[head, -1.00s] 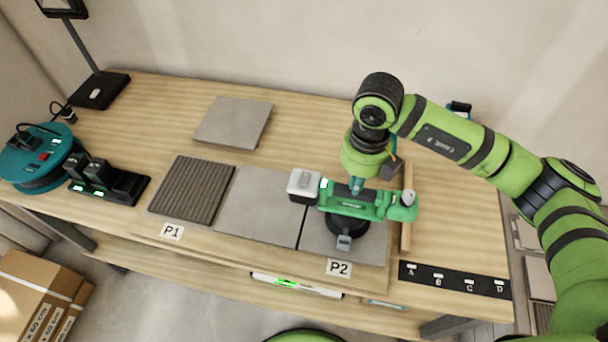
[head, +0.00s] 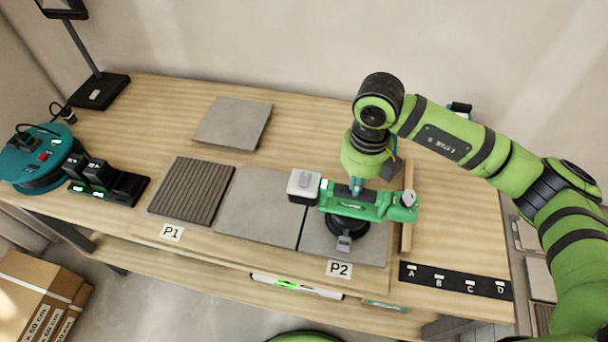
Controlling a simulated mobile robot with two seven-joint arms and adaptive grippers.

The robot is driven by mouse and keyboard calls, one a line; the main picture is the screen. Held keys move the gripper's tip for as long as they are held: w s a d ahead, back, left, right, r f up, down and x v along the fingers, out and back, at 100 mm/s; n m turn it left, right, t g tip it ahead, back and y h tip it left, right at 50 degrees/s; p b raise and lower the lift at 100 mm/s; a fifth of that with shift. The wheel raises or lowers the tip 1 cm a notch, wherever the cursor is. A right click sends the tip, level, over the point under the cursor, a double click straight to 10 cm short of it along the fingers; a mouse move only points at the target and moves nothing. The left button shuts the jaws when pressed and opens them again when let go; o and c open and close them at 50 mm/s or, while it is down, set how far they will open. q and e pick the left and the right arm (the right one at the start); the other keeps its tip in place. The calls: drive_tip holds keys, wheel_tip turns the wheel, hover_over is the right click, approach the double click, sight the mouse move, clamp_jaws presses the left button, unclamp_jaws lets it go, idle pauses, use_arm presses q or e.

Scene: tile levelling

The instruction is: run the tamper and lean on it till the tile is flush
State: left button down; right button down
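The green tamper (head: 362,205) with a white battery block stands on the grey tile (head: 370,248) at the P2 label (head: 339,268). Its round black foot (head: 343,228) rests on or just over the tile; contact cannot be made out exactly. My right gripper (head: 357,184) comes down from above and is shut on the tamper's handle, its fingers partly hidden by the wrist. A plain grey tile (head: 262,208) lies to the left, beside the P2 tile. Whether the tiles are flush cannot be told from here. My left gripper is not in view.
A ribbed dark tile (head: 191,190) lies by the P1 label (head: 171,232). A loose grey tile (head: 233,122) lies behind. A charger (head: 126,187) and teal cable reel (head: 40,165) stand left. A wooden strip (head: 407,210) borders the P2 tile; a black A-D strip (head: 455,281) lies right.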

drive_tip(key=shift+s+f, duration=0.15)
drive_tip(key=shift+f, duration=0.05)
idle(0.4)
drive_tip(key=shift+r+p, duration=0.45)
drive_tip(key=shift+r, duration=0.35)
drive_tip(key=shift+r+p, duration=1.45)
drive_tip(key=shift+r, duration=1.45)
